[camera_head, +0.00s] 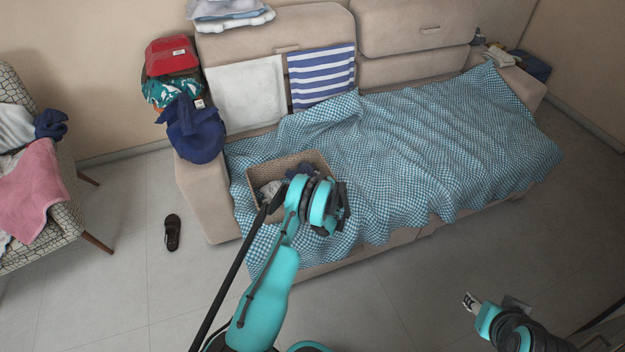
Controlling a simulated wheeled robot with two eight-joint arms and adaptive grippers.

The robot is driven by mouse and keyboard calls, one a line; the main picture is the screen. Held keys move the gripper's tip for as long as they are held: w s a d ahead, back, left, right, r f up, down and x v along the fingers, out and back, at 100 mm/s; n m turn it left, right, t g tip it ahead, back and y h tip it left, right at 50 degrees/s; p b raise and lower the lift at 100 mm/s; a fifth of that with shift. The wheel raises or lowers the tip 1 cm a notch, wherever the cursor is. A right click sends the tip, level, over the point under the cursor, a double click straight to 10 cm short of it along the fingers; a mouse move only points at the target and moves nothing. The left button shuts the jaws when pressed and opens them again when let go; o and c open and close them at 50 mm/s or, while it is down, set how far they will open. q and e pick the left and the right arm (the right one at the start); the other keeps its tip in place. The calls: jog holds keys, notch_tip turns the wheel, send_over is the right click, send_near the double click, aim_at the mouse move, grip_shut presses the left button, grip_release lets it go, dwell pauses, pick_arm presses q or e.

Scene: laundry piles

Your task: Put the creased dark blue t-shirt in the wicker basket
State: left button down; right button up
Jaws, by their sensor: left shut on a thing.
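The wicker basket (250,186) stands on the left seat of the sofa, on a checked blanket. My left gripper (312,190) is over the basket's right part and shut. A dark blue cloth (302,169), which looks like the creased t-shirt, shows just behind it at the basket's far right inside. My wrist hides the fingertips and most of this cloth, so the exact grip is hard to see. A greyish cloth (270,190) lies in the basket's left part. My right gripper (470,302) is low at the right, far from the basket, its finger opening unclear.
The checked blanket (420,150) covers the sofa seat. An armchair with clothes (35,190) stands at the left. A dark shoe (172,232) lies on the floor.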

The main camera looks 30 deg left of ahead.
pick_arm(q)
jog(key=shift+r, duration=0.1)
jog(key=c, duration=1.2)
grip_release()
jog(key=p+v, duration=0.4)
jog(key=v, duration=0.7)
jog(key=shift+s+d+r, duration=0.2)
jog(key=shift+d+r, duration=0.05)
jog(key=s+d+r+m+h, duration=0.1)
jog(key=s+d+r+m, duration=0.15)
jog(key=r, duration=0.65)
jog(key=s+d+r+m+h, duration=0.1)
jog(key=s+d+r+h, duration=0.15)
jog(key=r, duration=0.65)
jog(key=s+d+r+m+h, duration=0.1)
jog(key=s+d+r, duration=0.2)
jog(key=r, duration=0.6)
jog(key=s+d+r+m+h, duration=0.1)
jog(key=s+d+r+m, duration=0.1)
jog(key=s, duration=0.6)
jog(key=s+d+r+m+h, duration=0.1)
jog(key=s+d, duration=0.3)
jog(key=s, duration=0.5)
jog(key=s+d+r+m+h, duration=0.2)
jog(key=s+d+r+h, duration=0.1)
jog(key=s, duration=0.5)
jog(key=shift+s+d+m+g, duration=0.3)
jog(key=shift+s+m, duration=0.05)
